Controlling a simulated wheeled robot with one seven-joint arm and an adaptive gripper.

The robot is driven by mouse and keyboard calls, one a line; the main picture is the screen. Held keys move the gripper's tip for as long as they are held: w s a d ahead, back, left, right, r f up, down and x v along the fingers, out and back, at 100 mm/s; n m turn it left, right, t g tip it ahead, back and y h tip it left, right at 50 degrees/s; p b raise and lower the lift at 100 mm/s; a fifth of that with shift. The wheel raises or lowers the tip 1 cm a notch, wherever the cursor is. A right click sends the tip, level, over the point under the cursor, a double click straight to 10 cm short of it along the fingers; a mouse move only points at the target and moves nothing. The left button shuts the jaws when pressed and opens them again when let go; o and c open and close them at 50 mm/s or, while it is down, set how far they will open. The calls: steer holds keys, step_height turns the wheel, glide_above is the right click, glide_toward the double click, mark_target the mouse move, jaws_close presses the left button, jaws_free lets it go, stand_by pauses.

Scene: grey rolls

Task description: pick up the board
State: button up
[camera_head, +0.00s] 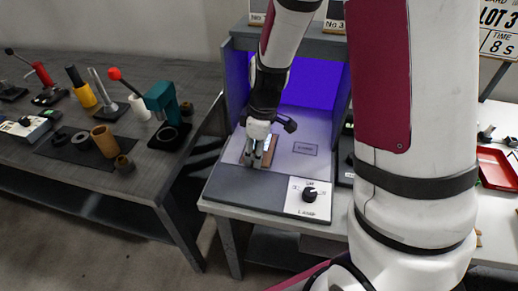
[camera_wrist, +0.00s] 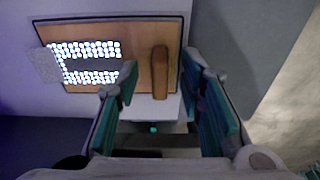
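The board (camera_wrist: 140,32) is a flat tan panel with a dark edge and rows of bright white dots in the wrist view. A brown upright block (camera_wrist: 160,70), like a handle, stands on its right part. In the head view, a brown strip of the board (camera_head: 271,148) shows beside my gripper (camera_head: 257,163), which points down over the laser station. In the wrist view my gripper (camera_wrist: 160,75) is open. Its teal-padded fingers lie on either side of the block, with gaps visible on both sides. The fingers hide part of the board's lower edge.
The laser station (camera_head: 236,190) has a purple-lit back and a black knob (camera_head: 310,194) at its front right. A dark bench (camera_head: 60,185) with several tools stands left, across a floor gap. A red tray (camera_head: 497,168) is at right.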

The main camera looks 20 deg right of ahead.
jaws_close()
steer(key=shift+r, duration=0.15)
steer(key=shift+r, duration=0.65)
step_height(320, 180, up, 2)
steer(key=shift+s+r, duration=0.15)
steer(key=s, duration=0.3)
steer(key=s+p, duration=0.1)
steer(key=s, duration=0.3)
steer(key=s+d+r, duration=0.1)
steer(key=s, duration=0.3)
steer(key=s+p, duration=0.1)
steer(key=p, duration=0.1)
steer(key=s+p, duration=0.1)
steer(key=p, duration=0.1)
steer(key=shift+s+d+r, duration=0.1)
steer(key=shift+s+r, duration=0.1)
steer(key=shift+s, duration=0.05)
steer(key=s+p, duration=0.1)
steer(key=p, duration=0.3)
steer(key=shift+r, duration=0.1)
steer(key=s+p, duration=0.1)
steer(key=p, duration=0.1)
steer(key=shift+d+p, duration=0.1)
steer(key=shift+p, duration=0.2)
